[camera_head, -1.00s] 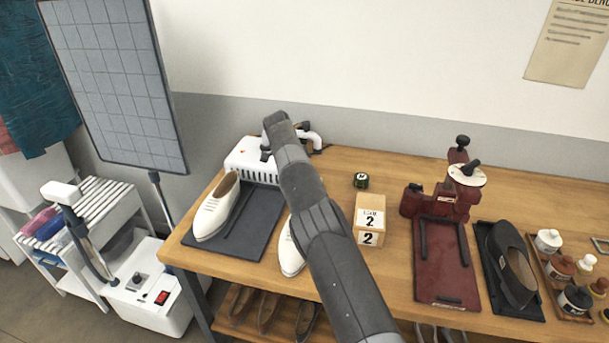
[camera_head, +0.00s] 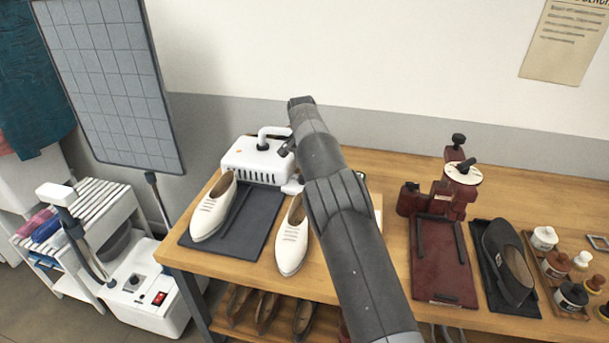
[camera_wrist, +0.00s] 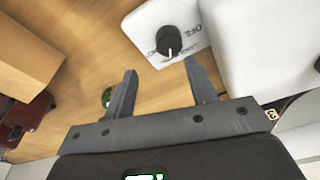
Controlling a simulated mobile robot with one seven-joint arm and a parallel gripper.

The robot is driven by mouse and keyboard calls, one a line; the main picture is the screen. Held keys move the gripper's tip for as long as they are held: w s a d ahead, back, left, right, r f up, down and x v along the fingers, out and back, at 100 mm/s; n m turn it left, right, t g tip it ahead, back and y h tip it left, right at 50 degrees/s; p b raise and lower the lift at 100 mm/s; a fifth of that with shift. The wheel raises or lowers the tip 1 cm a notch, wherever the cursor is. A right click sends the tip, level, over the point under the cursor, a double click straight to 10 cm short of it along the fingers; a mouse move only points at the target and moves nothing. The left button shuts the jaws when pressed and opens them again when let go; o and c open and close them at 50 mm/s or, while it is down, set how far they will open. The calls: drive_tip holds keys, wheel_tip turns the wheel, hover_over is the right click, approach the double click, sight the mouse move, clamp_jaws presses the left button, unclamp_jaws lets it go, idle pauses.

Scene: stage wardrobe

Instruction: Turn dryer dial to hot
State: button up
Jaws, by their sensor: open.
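The dryer (camera_head: 257,160) is a white slotted box with a curved pipe, at the left back of the bench; its white side also shows in the wrist view (camera_wrist: 262,40). The dial (camera_wrist: 169,42) is a round black knob with a white pointer line, on a small white box (camera_wrist: 196,18). The line points towards the lower edge of the picture. "OFF" is printed at its right; the other lettering is too small to read. My gripper (camera_wrist: 160,68) is open and empty, its fingertips apart from the dial and below it in the wrist view. In the head view my arm hides most of the gripper and the dial.
Two white shoes (camera_head: 212,213) stand before the dryer, one on a dark mat (camera_head: 248,232). A wooden block (camera_wrist: 28,48) and a small green round thing (camera_wrist: 107,97) are nearby. A maroon press (camera_head: 440,262) and black shoe (camera_head: 508,262) stand to the right.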

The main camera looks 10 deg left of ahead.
drive_tip(key=shift+s+d+r+n+t+y, duration=0.25)
drive_tip(key=shift+s+d+r+n+y, duration=0.7)
drive_tip(key=shift+n, duration=2.25)
drive_tip(key=shift+s+d+r+n+t+y, duration=0.1)
drive_tip(key=shift+s+r+n+t+y, duration=0.25)
drive_tip(key=shift+r+n+y, duration=2.05)
drive_tip(key=a+f, duration=0.1)
drive_tip(key=f, duration=0.2)
drive_tip(key=w+a+f+n+h, duration=0.1)
drive_tip(key=f, duration=0.3)
drive_tip(key=w+a+f+h, duration=0.1)
drive_tip(key=f, duration=0.2)
drive_tip(key=shift+w+a+f+n, duration=0.1)
drive_tip(key=shift+f+n, duration=0.15)
drive_tip(key=shift+n, duration=0.05)
drive_tip(key=shift+c, duration=0.2)
drive_tip(key=c, duration=0.9)
